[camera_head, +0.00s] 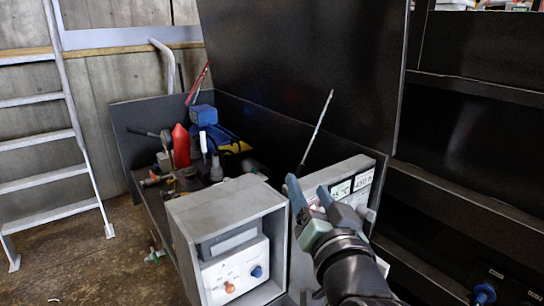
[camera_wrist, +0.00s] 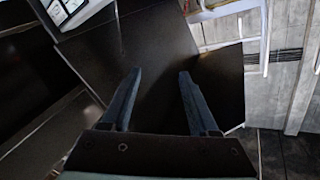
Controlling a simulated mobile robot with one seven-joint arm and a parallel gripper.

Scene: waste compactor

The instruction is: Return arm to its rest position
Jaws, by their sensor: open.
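My gripper (camera_head: 309,193) is in the lower middle of the head view, in front of a grey panel with digital readouts (camera_head: 352,188). In the wrist view my gripper (camera_wrist: 157,98) has its two blue-grey fingers apart, with nothing between them. The dark wall of the compactor (camera_wrist: 150,50) is behind the fingers there. My arm reaches in from the bottom of the head view and partly hides the readout panel.
A grey control box (camera_head: 226,226) with an orange and a blue knob stands left of my gripper. Behind it an open dark bin (camera_head: 150,113) holds mixed tools and a red bottle (camera_head: 181,146). A ladder (camera_head: 48,150) leans at left. Dark shelving (camera_head: 470,150) stands at right.

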